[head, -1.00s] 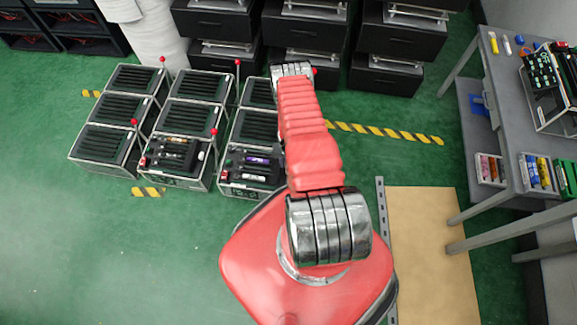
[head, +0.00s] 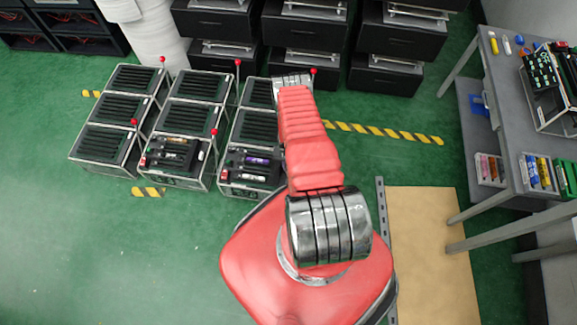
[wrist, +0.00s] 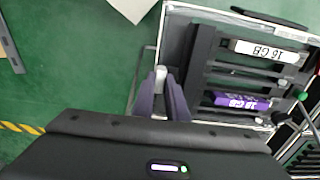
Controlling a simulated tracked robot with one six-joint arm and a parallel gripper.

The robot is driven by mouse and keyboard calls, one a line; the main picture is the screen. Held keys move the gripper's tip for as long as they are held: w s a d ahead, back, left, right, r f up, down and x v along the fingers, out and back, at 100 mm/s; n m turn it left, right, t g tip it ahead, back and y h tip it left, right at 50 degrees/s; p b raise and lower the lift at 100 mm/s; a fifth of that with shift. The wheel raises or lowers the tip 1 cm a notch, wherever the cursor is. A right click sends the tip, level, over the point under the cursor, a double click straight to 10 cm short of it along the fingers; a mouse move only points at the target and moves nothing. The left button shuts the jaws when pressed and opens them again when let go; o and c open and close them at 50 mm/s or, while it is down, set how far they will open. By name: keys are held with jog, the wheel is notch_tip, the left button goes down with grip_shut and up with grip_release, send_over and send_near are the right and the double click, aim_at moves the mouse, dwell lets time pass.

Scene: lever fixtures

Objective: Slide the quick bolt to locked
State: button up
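The fixture box (head: 250,160) with a purple cartridge and a white one stands at the right end of the front row of boxes, partly behind my arm. In the wrist view the box (wrist: 205,20) shows its open top with the cartridges. A small pale grey knob, apparently the quick bolt (wrist: 160,73), is at the box's left edge there. My gripper (wrist: 160,90) has its two purple-grey fingers on either side of the knob, slightly apart. I cannot tell whether they press on it. In the head view my arm hides the bolt and fingers.
More boxes (head: 190,115) stand left and behind, with upright red-ball levers (head: 214,132) close by. A green-knobbed lever (wrist: 303,96) is at the right in the wrist view. A grey table (head: 495,110) stands right. Green floor is clear at front left.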

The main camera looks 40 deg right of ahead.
aim_at(277, 166)
grip_shut()
jog(key=shift+w+a, duration=0.85)
jog(key=shift+w, duration=0.25)
jog(key=shift+w+a, duration=0.85)
jog(key=shift+w, duration=0.25)
jog(key=o, duration=0.5)
grip_release()
jog(key=shift+r, duration=0.1)
jog(key=shift+r, duration=6.75)
